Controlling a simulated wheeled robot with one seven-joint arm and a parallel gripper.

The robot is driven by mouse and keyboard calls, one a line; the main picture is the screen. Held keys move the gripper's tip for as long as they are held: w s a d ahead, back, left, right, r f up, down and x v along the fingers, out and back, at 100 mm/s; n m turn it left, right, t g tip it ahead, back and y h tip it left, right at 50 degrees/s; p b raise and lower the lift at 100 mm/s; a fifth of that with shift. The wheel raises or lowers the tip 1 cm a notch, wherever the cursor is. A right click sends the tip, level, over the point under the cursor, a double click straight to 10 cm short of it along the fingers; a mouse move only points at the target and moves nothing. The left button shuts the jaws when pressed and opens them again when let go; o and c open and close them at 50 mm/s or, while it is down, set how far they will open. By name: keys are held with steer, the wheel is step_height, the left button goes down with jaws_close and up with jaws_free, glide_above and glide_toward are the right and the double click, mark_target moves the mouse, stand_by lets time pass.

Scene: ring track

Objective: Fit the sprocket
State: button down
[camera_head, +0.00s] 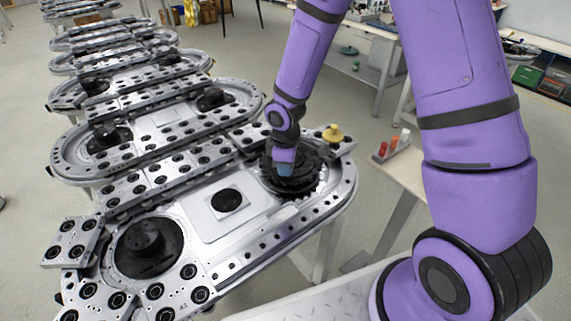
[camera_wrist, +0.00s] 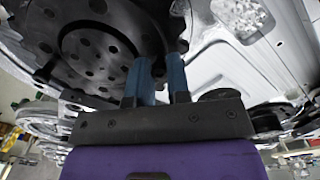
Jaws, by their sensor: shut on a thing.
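The sprocket (camera_head: 297,184) is a dark toothed disc at the right end of the nearest ring track (camera_head: 235,262). In the wrist view, the fingers (camera_wrist: 162,62) reach up beside the dark sprocket (camera_wrist: 95,45), which shows round holes and a toothed edge. The part between the fingertips is dark and hard to make out. I cannot tell whether the sprocket sits fully down on the track.
A dark round disc with a hub (camera_head: 148,245) is at the track's left end. A small side table (camera_head: 405,170) with red, orange and white items stands to the right. More ring tracks stretch behind.

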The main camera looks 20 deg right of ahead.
steer(key=shift+f, duration=1.1)
steer(key=c, duration=1)
jaws_free()
steer(key=r, duration=1)
steer(key=shift+s+a+r, duration=0.15)
steer(key=shift+s+r, duration=0.05)
steer(key=shift+r, duration=0.15)
